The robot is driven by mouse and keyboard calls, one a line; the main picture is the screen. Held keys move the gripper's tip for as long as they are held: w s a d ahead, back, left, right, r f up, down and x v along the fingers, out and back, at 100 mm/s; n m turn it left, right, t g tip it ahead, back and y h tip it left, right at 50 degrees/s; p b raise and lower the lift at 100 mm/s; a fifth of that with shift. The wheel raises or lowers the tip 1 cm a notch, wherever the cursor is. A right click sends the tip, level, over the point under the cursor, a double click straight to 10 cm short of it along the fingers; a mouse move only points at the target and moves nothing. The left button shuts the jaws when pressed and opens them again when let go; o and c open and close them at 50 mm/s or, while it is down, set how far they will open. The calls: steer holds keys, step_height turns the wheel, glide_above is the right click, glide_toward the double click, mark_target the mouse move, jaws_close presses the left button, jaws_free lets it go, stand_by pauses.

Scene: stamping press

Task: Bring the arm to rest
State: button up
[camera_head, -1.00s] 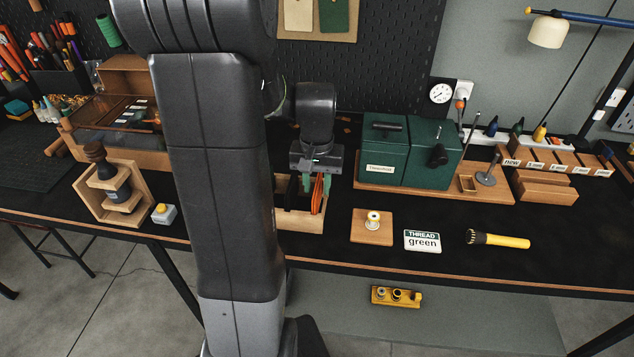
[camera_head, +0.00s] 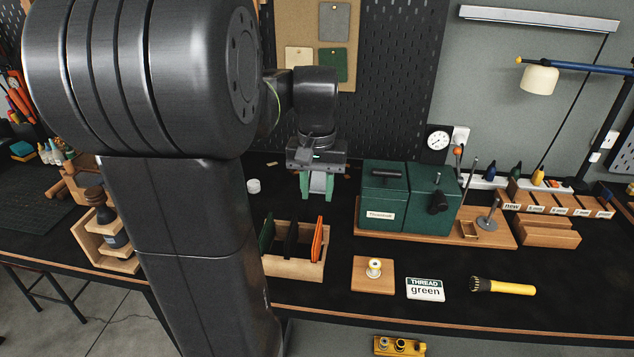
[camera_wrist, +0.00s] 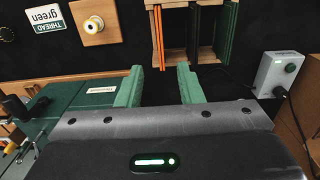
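My gripper (camera_head: 317,190) hangs above the back part of the black workbench, behind the wooden rack (camera_head: 291,268) and left of the green press box. In the wrist view its two green fingers (camera_wrist: 160,85) are apart with nothing held between them. The rack's slots hold orange and dark panels, and the rack also shows at the top of the wrist view (camera_wrist: 176,56). My arm is raised and bent, and its large dark links cover much of the left of the head view.
The green press box (camera_head: 409,197) stands on a wooden base right of my gripper. A spool on a wooden block (camera_head: 372,283), a "THREAD green" sign (camera_head: 425,289) and a yellow-handled brush (camera_head: 503,287) lie at the front. A pegboard wall stands behind.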

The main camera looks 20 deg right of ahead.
mark_target(317, 232)
steer(key=shift+r, duration=0.8)
steer(key=shift+f, duration=0.2)
step_height(317, 232, down, 14)
steer(key=shift+r, duration=0.2)
steer(key=shift+r+p, duration=0.45)
steer(key=shift+p, duration=0.05)
steer(key=shift+f, duration=0.1)
